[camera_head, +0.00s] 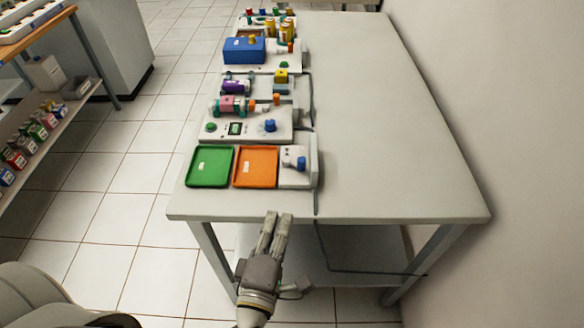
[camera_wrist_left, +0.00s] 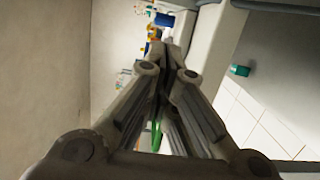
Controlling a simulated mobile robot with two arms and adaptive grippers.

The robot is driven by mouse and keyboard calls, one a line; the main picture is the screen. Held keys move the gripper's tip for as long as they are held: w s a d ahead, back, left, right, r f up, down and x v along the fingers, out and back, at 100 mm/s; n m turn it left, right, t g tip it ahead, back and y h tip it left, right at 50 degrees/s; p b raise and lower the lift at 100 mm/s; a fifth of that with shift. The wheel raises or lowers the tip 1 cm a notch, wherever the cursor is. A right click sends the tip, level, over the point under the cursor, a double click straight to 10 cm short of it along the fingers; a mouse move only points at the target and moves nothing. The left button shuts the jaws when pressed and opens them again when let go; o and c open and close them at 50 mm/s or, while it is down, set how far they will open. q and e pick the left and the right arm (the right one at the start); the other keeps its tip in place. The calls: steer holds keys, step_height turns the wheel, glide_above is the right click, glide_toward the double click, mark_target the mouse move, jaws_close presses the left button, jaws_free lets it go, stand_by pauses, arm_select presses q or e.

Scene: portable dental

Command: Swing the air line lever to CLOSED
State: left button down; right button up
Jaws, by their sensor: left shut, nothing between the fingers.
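My left gripper (camera_head: 278,214) is shut and empty just off the near edge of the white table (camera_head: 390,160). Its fingers also show in the left wrist view (camera_wrist_left: 168,52), pointing away, with nothing between them. A light block with a blue-topped part (camera_head: 293,161) stands on the near end of the row of equipment, beyond the gripper and apart from it. A control unit with a small display and a blue knob (camera_head: 270,126) stands behind it. I cannot make out which part is the air line lever, or its position. My right gripper is not in view.
A green tray (camera_head: 209,166) and an orange tray (camera_head: 256,166) lie left of the near block. A blue box (camera_head: 244,50) and several small coloured fittings stand farther back. A dark cable runs along the equipment's right side. The table's right half is clear.

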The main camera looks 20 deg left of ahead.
mark_target(292, 182)
arm_select(q)
steer(key=w, duration=0.4)
steer(key=w+p, duration=0.1)
steer(key=w, duration=0.3)
steer(key=w+a, duration=0.1)
steer(key=w, duration=0.3)
steer(key=shift+r, duration=0.1)
steer(key=shift+w+a, duration=0.1)
steer(key=shift+w, duration=0.6)
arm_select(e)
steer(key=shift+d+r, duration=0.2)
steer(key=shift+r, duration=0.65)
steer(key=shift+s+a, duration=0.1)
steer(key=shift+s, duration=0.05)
